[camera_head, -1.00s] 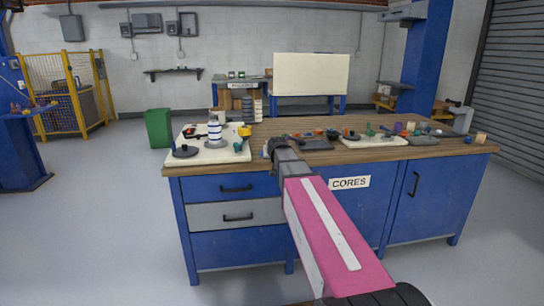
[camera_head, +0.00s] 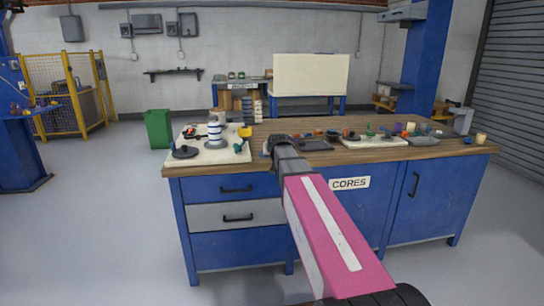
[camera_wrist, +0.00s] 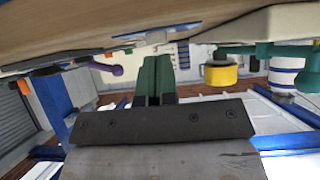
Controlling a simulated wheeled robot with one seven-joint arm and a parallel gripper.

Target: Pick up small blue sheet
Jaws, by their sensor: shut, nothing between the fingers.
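My gripper (camera_head: 282,143) is at the bench's near edge, between the two pale boards, in the head view. Its dark green fingers (camera_wrist: 158,80) are together and empty in the upside-down wrist view. A small pale-blue and white flat patch (camera_wrist: 150,38) shows on the bench beyond the fingertips. It may be the small blue sheet, but it is too small and edge-on to be sure. The fingers look apart from it. In the head view my gripper hides that part of the bench, and I cannot make out the sheet there.
The wooden bench (camera_head: 300,163) has a left board (camera_head: 222,158) with a blue-and-white spool (camera_head: 215,134) and a yellow roller (camera_head: 245,132). A dark tray (camera_head: 314,145) lies just right of my gripper. A right board (camera_head: 374,142) and several small parts stand beyond it.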

